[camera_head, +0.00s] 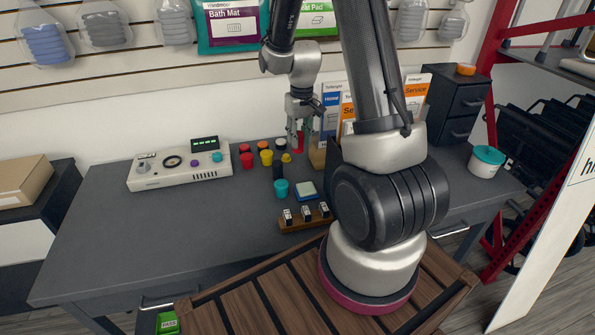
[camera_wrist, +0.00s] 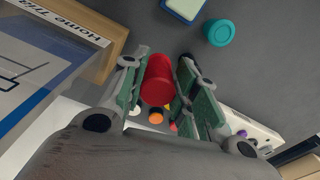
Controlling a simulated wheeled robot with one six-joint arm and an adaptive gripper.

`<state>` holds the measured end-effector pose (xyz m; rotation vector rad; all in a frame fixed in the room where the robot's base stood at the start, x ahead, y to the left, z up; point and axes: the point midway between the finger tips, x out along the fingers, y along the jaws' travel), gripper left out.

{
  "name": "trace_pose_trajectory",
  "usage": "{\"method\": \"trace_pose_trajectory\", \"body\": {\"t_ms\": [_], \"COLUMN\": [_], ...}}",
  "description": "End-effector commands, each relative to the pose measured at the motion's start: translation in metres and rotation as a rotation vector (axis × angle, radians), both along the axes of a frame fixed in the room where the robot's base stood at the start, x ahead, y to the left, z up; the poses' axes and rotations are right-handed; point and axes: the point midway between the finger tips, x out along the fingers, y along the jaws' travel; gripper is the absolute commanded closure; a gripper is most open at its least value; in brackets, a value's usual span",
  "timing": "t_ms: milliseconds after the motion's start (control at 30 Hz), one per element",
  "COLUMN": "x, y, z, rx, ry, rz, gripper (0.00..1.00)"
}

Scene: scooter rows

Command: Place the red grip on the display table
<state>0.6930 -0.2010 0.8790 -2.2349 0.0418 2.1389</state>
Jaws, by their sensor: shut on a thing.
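My gripper (camera_head: 297,138) is shut on a red grip (camera_head: 301,143), above the back part of the grey table (camera_head: 95,245). In the wrist view, the red grip (camera_wrist: 157,80) sits between the two green-padded fingers of my gripper (camera_wrist: 158,66), with its end towards the tabletop. I cannot tell how high it is above the table. Another red grip (camera_head: 247,161) stands on the table to the left, among several short orange, yellow, white and dark ones.
A white control box (camera_head: 180,167) lies left of the grips. A teal cylinder (camera_head: 281,188), a blue pad (camera_head: 305,191) and a wooden rack (camera_head: 306,221) stand in front. A brochure holder (camera_wrist: 75,60) is close beside my gripper. The table's left front is clear.

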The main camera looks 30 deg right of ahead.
Motion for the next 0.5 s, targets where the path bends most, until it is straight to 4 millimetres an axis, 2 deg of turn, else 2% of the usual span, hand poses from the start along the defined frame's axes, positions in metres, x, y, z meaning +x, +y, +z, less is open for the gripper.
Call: {"method": "trace_pose_trajectory", "body": {"t_ms": [200, 500], "x": [-0.002, -0.001], "y": [0.000, 0.000], "z": [-0.041, -0.072], "rx": [0.001, 0.000], "ry": [0.007, 0.005], "rz": [-0.001, 0.001], "gripper": [0.94, 0.94]}}
